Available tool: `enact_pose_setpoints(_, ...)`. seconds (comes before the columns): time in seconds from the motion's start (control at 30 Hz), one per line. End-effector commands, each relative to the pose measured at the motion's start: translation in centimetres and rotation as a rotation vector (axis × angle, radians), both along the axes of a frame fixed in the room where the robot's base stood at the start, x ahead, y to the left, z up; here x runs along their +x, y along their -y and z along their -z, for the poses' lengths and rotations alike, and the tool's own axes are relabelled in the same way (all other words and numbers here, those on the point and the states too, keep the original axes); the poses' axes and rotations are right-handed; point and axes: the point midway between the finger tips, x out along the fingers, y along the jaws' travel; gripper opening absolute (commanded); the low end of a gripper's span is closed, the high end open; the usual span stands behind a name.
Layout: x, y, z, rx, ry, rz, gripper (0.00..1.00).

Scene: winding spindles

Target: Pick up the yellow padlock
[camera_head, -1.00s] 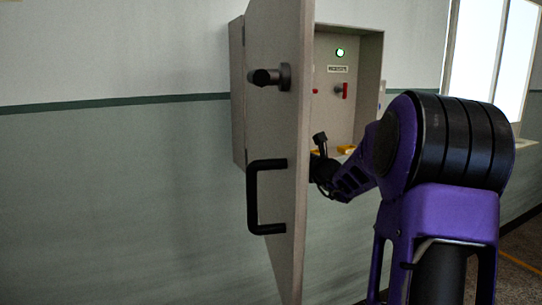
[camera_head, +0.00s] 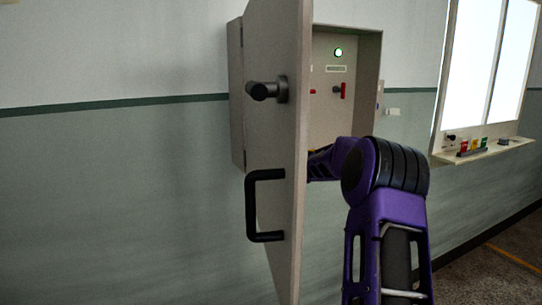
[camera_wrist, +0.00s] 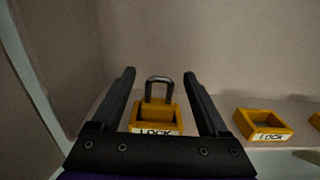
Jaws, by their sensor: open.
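In the wrist view the yellow padlock shows mainly as its upright grey shackle (camera_wrist: 160,80). Its lower part sits in a yellow tray labelled LOCK (camera_wrist: 157,131), and its body is hard to tell apart from the tray. My gripper (camera_wrist: 160,74) is open, with one dark finger on each side of the shackle. Nothing appears gripped, and I cannot tell how far the fingertips are above or in front of the padlock. In the head view my gripper and the padlock are hidden behind the cabinet door and my arm.
The open cabinet door (camera_head: 272,130) with its black handle (camera_head: 252,205) stands left of my arm. Inside the cabinet (camera_head: 362,85) are a green light (camera_head: 338,52) and a red switch (camera_head: 343,90). Another yellow tray (camera_wrist: 262,126) stands to the right. A window sill (camera_head: 500,149) holds small objects.

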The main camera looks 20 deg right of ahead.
Motion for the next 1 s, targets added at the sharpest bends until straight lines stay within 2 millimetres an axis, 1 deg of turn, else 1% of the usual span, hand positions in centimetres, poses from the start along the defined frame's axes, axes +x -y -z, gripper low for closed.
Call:
enact_pose_setpoints(0.1,0.45,-0.05,0.04,0.001,0.000,0.000,0.78)
enact_pose_setpoints(0.27,0.43,-0.03,0.03,0.000,0.000,0.000,0.78)
enact_pose_setpoints(0.3,0.43,-0.03,0.03,0.000,0.000,0.000,0.76)
enact_pose_setpoints(0.37,0.42,-0.03,0.03,0.000,0.000,0.000,0.65)
enact_pose_setpoints(0.4,0.42,-0.02,0.03,0.000,0.000,0.000,0.58)
enact_pose_setpoints(0.57,0.40,-0.01,0.03,0.000,0.000,0.000,0.29)
enact_pose_setpoints(0.7,0.40,-0.01,0.02,0.000,0.000,0.000,0.04)
enact_pose_setpoints(0.73,0.40,-0.01,0.02,0.000,0.000,0.000,0.00)
enact_pose_setpoints(1.0,0.40,-0.02,-0.06,0.000,0.001,0.000,0.00)
